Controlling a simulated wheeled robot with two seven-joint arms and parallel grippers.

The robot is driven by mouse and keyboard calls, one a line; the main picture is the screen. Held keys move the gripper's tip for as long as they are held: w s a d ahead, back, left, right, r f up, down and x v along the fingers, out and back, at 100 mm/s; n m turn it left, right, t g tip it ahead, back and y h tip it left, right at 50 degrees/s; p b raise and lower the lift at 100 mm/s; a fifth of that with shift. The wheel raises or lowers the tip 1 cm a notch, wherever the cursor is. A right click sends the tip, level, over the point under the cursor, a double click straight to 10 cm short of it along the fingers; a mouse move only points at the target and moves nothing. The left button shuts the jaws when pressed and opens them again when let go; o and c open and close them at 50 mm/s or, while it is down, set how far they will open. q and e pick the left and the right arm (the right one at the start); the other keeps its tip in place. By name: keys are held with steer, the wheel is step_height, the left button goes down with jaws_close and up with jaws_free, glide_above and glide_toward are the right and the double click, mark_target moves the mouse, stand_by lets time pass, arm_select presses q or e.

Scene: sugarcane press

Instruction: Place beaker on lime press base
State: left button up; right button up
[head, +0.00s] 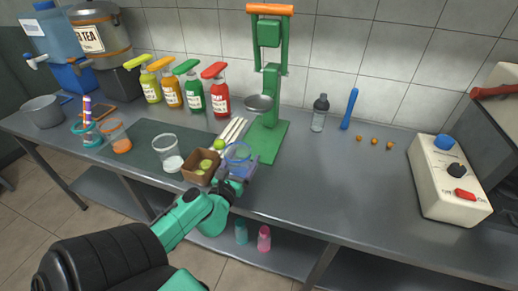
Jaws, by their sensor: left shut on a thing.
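The green lime press (271,95) stands upright at the back middle of the counter, with an orange handle on top. Its flat green base (268,142) lies on the counter, with a round grey cup above its left side. A clear bluish beaker (238,152) with a blue rim is at the front left corner of the base. My left gripper (233,178) is at the near side of the beaker and shut on it. The fingertips are partly hidden, and I cannot tell whether the beaker touches the base. My right gripper is not in view.
A brown box (188,174) with limes sits just left of the beaker. A grey bottle (320,113) stands right of the press.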

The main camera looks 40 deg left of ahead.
arm_select(q)
steer(key=x, duration=1.6)
steer(key=shift+w+r, duration=0.2)
steer(key=shift+w+a+f+b, duration=0.15)
steer(key=shift+f+b, duration=0.1)
steer(key=shift+f, duration=0.15)
steer(key=shift+w+f+b, duration=0.2)
steer(key=shift+f, duration=0.4)
steer(key=shift+r, duration=0.1)
steer(key=shift+c, duration=0.8)
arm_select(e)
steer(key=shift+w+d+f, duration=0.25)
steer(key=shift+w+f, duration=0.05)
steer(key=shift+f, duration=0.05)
arm_select(q)
steer(key=o, duration=1.4)
steer(key=shift+o, duration=0.2)
